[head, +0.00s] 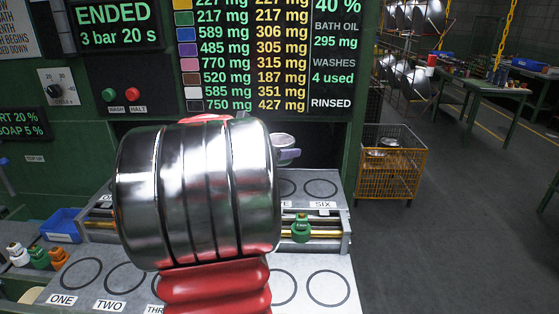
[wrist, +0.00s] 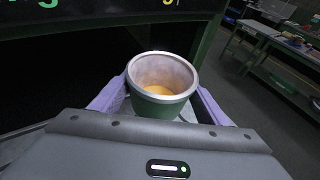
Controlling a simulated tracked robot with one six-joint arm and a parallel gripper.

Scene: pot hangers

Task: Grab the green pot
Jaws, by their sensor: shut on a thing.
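The green pot (wrist: 160,105) shows in the wrist view, upright, with a pale rim and something orange inside. The two purple fingers of my gripper (wrist: 161,98) are shut on it, one on each side. In the head view, my large metal and red arm hides most of the gripper. Only a bit of purple finger and a pale rim of the pot (head: 283,140) show at the arm's right edge, above the rear of the bench. I cannot tell how high the pot is.
The bench (head: 335,262) has circles marked with number words. A green fitting (head: 301,229) sits on a rail there. A blue bin (head: 62,226) and several small coloured items stand at left. A dark opening lies behind. An orange basket (head: 390,170) stands right; floor there is clear.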

